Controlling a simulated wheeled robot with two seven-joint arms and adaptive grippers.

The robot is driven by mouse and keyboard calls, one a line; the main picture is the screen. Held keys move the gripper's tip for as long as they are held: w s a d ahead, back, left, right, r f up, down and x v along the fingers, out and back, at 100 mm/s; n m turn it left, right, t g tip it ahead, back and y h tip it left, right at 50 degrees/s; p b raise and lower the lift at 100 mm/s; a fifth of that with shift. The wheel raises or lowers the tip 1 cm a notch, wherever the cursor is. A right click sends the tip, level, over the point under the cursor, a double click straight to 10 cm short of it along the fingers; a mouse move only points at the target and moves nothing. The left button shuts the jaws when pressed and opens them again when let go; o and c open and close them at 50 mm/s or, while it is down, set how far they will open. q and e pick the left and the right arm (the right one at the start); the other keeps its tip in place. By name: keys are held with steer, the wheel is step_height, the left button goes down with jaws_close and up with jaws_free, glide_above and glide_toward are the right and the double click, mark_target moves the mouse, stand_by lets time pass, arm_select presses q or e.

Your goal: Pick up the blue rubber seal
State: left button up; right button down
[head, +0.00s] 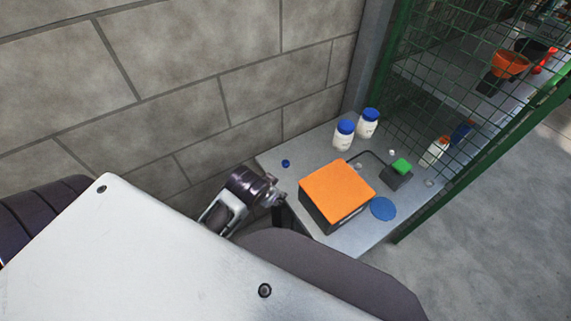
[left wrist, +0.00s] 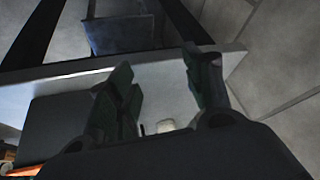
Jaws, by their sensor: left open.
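A flat blue disc (head: 383,208) lies on the grey shelf (head: 345,243), right of an orange-topped box. A small blue round piece (head: 285,163) lies near the shelf's left back edge. I cannot tell for certain which of these two is the rubber seal. My left gripper (head: 277,192) is at the shelf's left edge, left of the orange-topped box and apart from the disc. In the left wrist view its two dark fingers (left wrist: 163,88) are spread with nothing held between them. My right gripper is not in view.
The orange-topped box (head: 337,191) stands mid-shelf. Two white bottles with blue caps (head: 343,136) stand behind it. A dark block with a green top (head: 398,174) is on the right, before the green mesh fence (head: 440,90). A block wall (head: 180,85) rises behind.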

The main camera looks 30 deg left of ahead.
arm_select(q)
steer(key=w+d+r+m+t+h, duration=0.1)
steer(key=w+d+r+m+t, duration=0.25)
steer(key=w+r+t, duration=0.45)
steer(key=w+d+r+m+t+h, duration=0.15)
steer(key=w+r+m+t, duration=0.3)
steer(key=w+r, duration=0.8)
steer(key=s+d+r+m+t+h, duration=0.2)
steer(key=d+r+m+h, duration=0.6)
steer(key=d+r+m, duration=0.15)
steer(key=s+d+m+g+h, duration=0.4)
steer(key=d+m+g+h, duration=0.55)
steer(key=m, duration=0.45)
steer(key=s+a+f+m+g+y, duration=0.1)
steer(key=a+f+m+g+y, duration=0.1)
steer(key=f+m+g+y, duration=0.45)
steer(key=s+a+f+m+g+y, duration=0.1)
steer(key=a+f+m+g+y, duration=0.2)
steer(key=f, duration=0.6)
steer(key=w+a+f+y, duration=0.1)
steer(key=a+y, duration=0.4)
steer(key=a, duration=0.6)
steer(key=w+a+f+m+g+y, duration=0.1)
steer(key=a+y, duration=0.4)
steer(key=a, duration=0.6)
step_height(320, 180, down, 3)
steer(key=shift+w+r+m, duration=0.1)
steer(key=shift+w+m, duration=0.2)
steer(key=shift+w, duration=0.5)
